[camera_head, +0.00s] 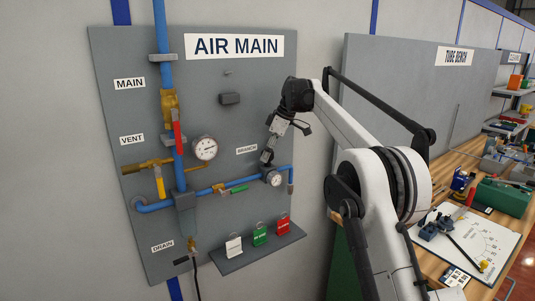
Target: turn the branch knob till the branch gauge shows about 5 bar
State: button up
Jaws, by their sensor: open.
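The branch gauge (274,180) is a small white dial on the blue branch pipe, below the BRANCH label (246,150). Its needle is too small to read. My gripper (267,158) comes down from the upper right with its fingers just above the gauge. It is open. I cannot make out the branch knob apart from the fingers and the fitting there, nor whether they touch it. A green-handled valve (236,190) lies along the branch pipe left of the gauge.
A larger gauge (204,148) and red (177,138) and yellow (159,182) handles sit left on the AIR MAIN board (120,60). A shelf (262,249) below holds white, green and red tags. A cluttered tube bench (465,150) stands at right.

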jog(key=shift+a+f, duration=0.1)
jog(key=shift+f, duration=0.05)
jog(key=c, duration=1.1)
jog(key=shift+c, duration=0.2)
